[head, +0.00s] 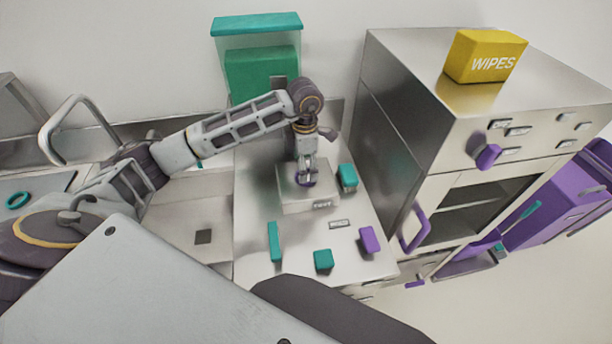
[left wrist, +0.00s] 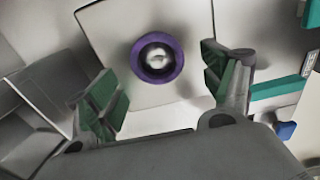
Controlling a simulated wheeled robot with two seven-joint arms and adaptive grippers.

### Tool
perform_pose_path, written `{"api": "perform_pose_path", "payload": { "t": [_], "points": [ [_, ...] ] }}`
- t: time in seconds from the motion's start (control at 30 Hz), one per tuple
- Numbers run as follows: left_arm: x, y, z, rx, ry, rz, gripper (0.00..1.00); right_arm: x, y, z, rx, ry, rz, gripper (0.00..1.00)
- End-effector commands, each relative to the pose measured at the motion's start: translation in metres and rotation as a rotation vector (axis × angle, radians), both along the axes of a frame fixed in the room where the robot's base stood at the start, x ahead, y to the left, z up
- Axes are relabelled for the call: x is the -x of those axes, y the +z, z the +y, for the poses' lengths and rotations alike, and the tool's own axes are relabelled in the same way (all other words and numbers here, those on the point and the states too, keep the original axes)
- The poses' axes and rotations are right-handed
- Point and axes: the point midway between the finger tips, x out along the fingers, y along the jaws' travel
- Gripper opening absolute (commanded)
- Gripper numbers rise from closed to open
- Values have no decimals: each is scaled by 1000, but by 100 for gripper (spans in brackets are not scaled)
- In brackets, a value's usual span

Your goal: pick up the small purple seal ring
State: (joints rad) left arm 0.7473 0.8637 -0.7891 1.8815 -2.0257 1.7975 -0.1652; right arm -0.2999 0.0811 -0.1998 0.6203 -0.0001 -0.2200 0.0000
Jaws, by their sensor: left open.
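The small purple seal ring (head: 305,180) sits on top of a pale square block (head: 298,206) on the counter in the head view. In the left wrist view the ring (left wrist: 158,58) lies around a shiny round metal knob or post (left wrist: 157,57) on the block's top (left wrist: 110,28). My left gripper (head: 306,168) points down just above the ring. In the left wrist view its open fingers (left wrist: 165,88) are on either side, with the ring a little beyond the tips and nothing between them. My right gripper is not in view.
Teal blocks (head: 347,177) (head: 274,241) (head: 323,260) and a purple block (head: 369,240) lie around the pale block. A metal cabinet (head: 395,130) with a yellow wipes box (head: 485,56) stands at right. A teal ring (head: 17,199) lies at far left.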

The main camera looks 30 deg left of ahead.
Motion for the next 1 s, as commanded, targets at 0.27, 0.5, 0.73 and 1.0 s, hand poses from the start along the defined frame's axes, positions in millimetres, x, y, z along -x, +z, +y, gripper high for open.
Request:
{"api": "perform_pose_path", "payload": {
  "t": [0.27, 0.5, 0.73, 1.0],
  "points": [
    [-1, -27, 3, 0, 1, 3, 81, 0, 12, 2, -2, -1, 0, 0],
    [-2, -38, 3, -1, 1, -1, 81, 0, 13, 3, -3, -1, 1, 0],
    [-2, -38, 3, -1, 1, -1, 81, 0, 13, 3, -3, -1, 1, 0],
    [-2, -38, 3, 0, 1, 0, 70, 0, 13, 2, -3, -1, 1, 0]
  ]
}}
